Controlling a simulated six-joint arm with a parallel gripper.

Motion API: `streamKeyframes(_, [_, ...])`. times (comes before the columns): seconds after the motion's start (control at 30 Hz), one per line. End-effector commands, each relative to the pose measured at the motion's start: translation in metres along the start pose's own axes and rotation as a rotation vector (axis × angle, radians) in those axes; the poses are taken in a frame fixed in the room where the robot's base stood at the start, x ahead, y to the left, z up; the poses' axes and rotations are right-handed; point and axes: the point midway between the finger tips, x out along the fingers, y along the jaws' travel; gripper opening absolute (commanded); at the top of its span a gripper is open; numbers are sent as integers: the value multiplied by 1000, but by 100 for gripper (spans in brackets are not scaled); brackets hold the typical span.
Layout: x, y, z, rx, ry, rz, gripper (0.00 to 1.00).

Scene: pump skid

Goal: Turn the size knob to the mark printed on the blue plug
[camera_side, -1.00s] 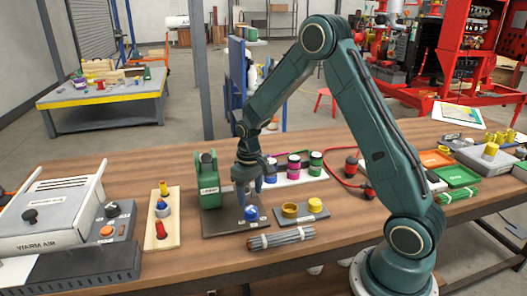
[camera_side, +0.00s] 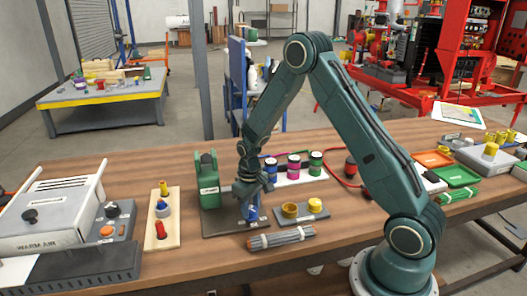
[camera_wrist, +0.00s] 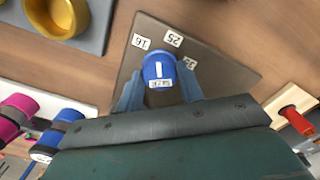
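The blue knob (camera_wrist: 159,68), which I take for the size knob, sits on a dark plate (camera_wrist: 222,65). It has a white line on top and a small white label. Number tags around it read 16 and 25; a third is hard to read. My gripper (camera_wrist: 161,88) is down at the knob, a blue finger on each side. I cannot tell whether the fingers touch it. In the side view my gripper (camera_side: 252,200) partly hides the knob (camera_side: 251,212). A blue plug (camera_side: 271,169) stands in a white rack; its mark is too small to read.
A green device (camera_side: 208,182) stands behind the knob plate. A wooden board (camera_side: 161,220) with a red handle is to the left. Pink and green plugs share the rack.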

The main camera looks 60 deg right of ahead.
Motion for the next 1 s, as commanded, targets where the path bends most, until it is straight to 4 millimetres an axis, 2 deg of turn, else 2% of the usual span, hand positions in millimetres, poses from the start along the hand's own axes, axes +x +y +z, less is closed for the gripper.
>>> streamKeyframes(0.03, [0, 0, 0, 0, 0, 0, 26])
streamKeyframes(0.1, [0, 0, 0, 0, 0, 0, 15])
streamKeyframes(0.53, [0, 0, 0, 71, 0, 0, 14])
streamKeyframes(1.0, [-1, 0, 0, 373, 1, 0, 14])
